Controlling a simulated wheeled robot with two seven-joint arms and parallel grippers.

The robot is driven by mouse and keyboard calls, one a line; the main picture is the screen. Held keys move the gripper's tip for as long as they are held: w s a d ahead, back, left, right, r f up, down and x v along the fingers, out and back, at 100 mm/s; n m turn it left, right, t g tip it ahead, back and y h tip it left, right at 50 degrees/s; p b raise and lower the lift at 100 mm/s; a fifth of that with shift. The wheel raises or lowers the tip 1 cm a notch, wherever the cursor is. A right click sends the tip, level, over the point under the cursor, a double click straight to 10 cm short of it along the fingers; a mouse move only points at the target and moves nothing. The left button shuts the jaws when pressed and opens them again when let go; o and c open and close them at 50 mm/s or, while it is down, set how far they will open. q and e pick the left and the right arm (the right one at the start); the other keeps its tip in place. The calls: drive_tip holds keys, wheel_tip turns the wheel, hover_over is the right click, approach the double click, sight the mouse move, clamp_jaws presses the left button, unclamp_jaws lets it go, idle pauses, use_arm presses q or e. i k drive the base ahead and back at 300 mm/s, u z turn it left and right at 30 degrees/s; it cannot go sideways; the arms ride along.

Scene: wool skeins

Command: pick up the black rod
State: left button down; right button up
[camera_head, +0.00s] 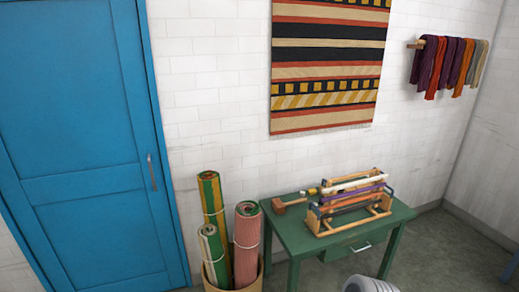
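A light wooden rack (376,213) with several rods lying across it stands on the green table (290,235). A purple rod (352,195) and a pale rod (352,183) show on the rack. A dark bar shows low among them, but it is too small to tell whether it is the black rod. Neither of my grippers is in view.
A wooden mallet-like tool (290,204) lies at the table's left. A basket (253,284) of rolled rugs stands left of the table, near a blue door (85,130). A grey ribbed object (370,285) shows at the bottom edge. Skeins (445,65) hang on the wall.

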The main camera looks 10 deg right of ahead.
sight(344, 211)
drive_tip(key=i, duration=0.5)
drive_tip(key=z, duration=1.7)
drive_tip(key=i, duration=2.5)
drive_tip(key=u, duration=4.65)
drive_tip(key=k, duration=0.25)
drive_tip(key=z, duration=0.05)
